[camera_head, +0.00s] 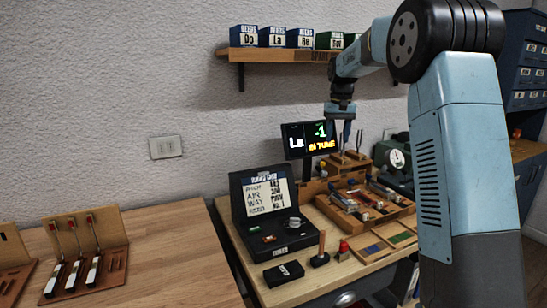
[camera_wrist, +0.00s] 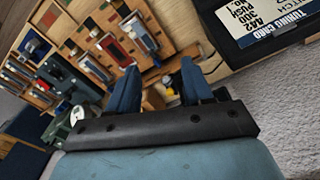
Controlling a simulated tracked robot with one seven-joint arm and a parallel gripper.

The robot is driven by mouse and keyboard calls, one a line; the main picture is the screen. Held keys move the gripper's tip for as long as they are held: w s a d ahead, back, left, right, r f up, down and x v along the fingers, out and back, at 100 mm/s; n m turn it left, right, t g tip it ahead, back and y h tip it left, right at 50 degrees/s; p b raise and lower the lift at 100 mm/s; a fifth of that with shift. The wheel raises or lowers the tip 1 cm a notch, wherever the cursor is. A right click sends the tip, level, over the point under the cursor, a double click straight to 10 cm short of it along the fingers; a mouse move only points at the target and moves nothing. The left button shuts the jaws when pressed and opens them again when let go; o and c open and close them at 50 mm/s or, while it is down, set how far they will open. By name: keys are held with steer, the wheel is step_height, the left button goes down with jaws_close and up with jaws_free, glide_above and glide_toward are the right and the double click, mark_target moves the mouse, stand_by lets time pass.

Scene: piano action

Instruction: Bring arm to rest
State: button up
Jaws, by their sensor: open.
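My gripper (camera_head: 345,130) hangs pointing down over the back of the right bench, just right of the small tuner display (camera_head: 311,139). In the wrist view its two blue fingers (camera_wrist: 160,88) stand apart with a gap between them, and nothing is held. The arm is raised and bent, with the upper link reaching left from the black joint at the top right. The display reads "La", "-1" and "IN TUNE".
A black case with a tuning card (camera_head: 266,195) stands on the right bench. A shelf (camera_head: 285,55) with labelled boxes is above. The left bench (camera_head: 165,255) has a rack of hammers (camera_head: 86,245) and clear room.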

steer(key=s+d+r+t, duration=0.1)
steer(key=s+r, duration=0.2)
steer(key=s, duration=0.9)
steer(key=s+r+t, duration=0.2)
steer(key=s+r, duration=0.2)
steer(key=s, duration=0.8)
steer(key=s+f+t, duration=0.1)
steer(key=s+f, duration=0.3)
steer(key=s, duration=0.6)
steer(key=s+d+f+t, duration=0.1)
steer(key=s+f, duration=0.3)
steer(key=s, duration=0.6)
steer(key=shift+s+f, duration=0.2)
steer(key=shift+f, duration=0.05)
